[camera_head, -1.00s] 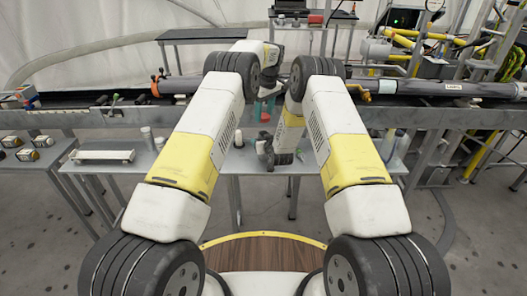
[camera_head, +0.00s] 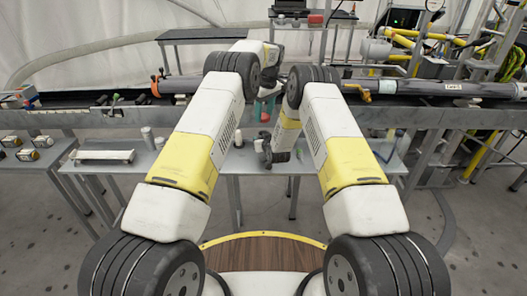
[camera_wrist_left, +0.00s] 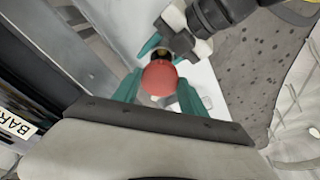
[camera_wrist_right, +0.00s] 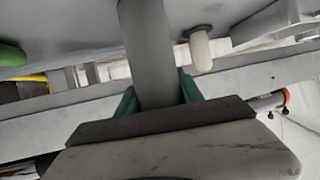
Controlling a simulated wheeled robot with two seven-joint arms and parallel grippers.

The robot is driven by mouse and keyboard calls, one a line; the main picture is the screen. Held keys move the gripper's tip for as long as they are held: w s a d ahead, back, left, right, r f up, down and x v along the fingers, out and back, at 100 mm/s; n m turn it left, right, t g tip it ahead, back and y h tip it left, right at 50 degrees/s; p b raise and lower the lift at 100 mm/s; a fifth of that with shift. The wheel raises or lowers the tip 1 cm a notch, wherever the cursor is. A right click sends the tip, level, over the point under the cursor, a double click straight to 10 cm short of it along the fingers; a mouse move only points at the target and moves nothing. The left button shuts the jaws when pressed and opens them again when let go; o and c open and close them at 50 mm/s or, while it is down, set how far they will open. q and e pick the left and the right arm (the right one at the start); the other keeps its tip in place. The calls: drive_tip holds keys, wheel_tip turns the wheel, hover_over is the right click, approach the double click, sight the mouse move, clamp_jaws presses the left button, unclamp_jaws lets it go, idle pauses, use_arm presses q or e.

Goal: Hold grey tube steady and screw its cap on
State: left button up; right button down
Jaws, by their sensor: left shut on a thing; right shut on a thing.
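A rounded red piece (camera_wrist_left: 158,80), apparently the cap, sits between the teal fingers of my left gripper (camera_wrist_left: 160,88) in the left wrist view. In the head view the red piece (camera_head: 265,117) is small, below the fingers of my left gripper (camera_head: 264,107). A plain grey tube (camera_wrist_right: 149,50) stands between the teal fingers of my right gripper (camera_wrist_right: 157,92) in the right wrist view, and the gripper is shut on it. Dark and white parts of my other arm lie close beyond the red piece. I cannot tell whether cap and tube touch.
A grey table (camera_head: 225,160) lies below the arms. A white bottle (camera_head: 148,138) and a white tray-like piece (camera_head: 102,155) stand at the left. Long grey pipes (camera_head: 440,88) lie on the rail behind. A white rounded peg (camera_wrist_right: 201,50) shows near the tube.

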use_arm(q)
drive_tip(key=shift+f, duration=2.5)
drive_tip(key=shift+f, duration=0.1)
drive_tip(key=shift+f, duration=0.75)
drive_tip(key=shift+f, duration=0.6)
drive_tip(key=m, duration=0.4)
drive_tip(key=shift+s+a+h, duration=0.1)
drive_tip(key=shift+h, duration=0.2)
drive_tip(key=m, duration=0.5)
drive_tip(key=shift+m+t+h, duration=0.3)
drive_tip(key=shift+m+h, duration=0.1)
drive_tip(key=o, duration=1.3)
